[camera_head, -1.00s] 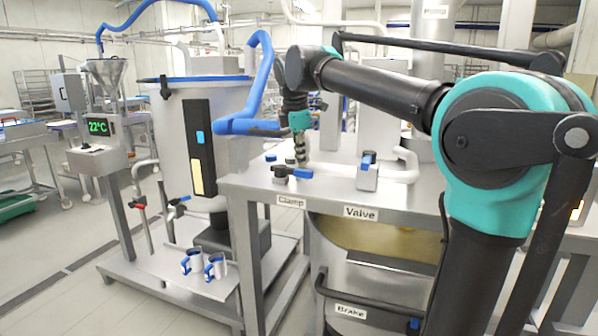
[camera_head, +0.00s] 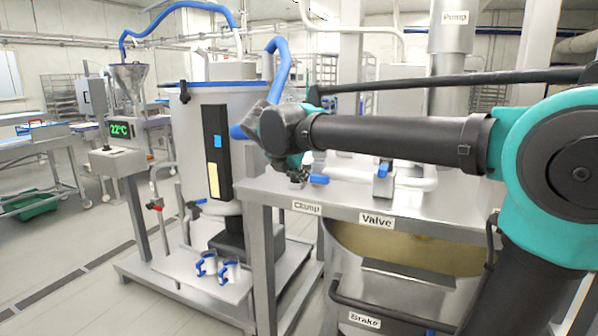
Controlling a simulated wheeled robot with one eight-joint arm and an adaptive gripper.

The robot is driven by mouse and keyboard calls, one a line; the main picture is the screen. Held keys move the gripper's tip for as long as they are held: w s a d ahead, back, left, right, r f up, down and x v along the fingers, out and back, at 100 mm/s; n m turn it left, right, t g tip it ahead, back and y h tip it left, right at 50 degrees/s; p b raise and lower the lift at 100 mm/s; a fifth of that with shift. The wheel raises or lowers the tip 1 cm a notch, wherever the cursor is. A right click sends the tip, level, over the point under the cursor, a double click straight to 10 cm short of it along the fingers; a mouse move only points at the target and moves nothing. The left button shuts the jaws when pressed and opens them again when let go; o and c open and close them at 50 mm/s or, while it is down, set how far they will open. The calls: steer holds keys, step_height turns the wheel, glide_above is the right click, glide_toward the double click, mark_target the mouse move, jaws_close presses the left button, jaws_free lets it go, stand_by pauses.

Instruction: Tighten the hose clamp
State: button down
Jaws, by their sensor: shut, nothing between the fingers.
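The hose clamp is on the steel table above the label reading Clamp (camera_head: 306,207). Its blue lever (camera_head: 319,179) sticks out to the right, and its dark body is mostly covered by my arm. My gripper (camera_head: 296,174) is right at the clamp, just left of the blue lever, below the teal wrist part. It is shut with nothing held. The fingertips are small and partly hidden, so I cannot tell whether they touch the clamp.
A valve with a blue handle (camera_head: 384,169) stands right of the clamp, above the Valve label (camera_head: 377,220). A tall tank (camera_head: 192,130) with a blue hose (camera_head: 276,75) is to the left. Two blue-and-white mugs (camera_head: 207,264) sit on the low platform.

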mark_target(319, 179)
steer(key=w+d+f, duration=0.1)
steer(key=w+f, duration=0.1)
steer(key=w, duration=0.1)
steer(key=w+d+f, duration=0.1)
steer(key=w, duration=0.1)
steer(key=shift+w+d, duration=0.15)
steer(key=shift+d, duration=0.15)
steer(key=shift+w+d, duration=0.25)
steer(key=shift+w, duration=0.25)
steer(key=shift+w+d+r, duration=0.1)
steer(key=shift+w+d, duration=0.45)
steer(key=shift+w, duration=0.15)
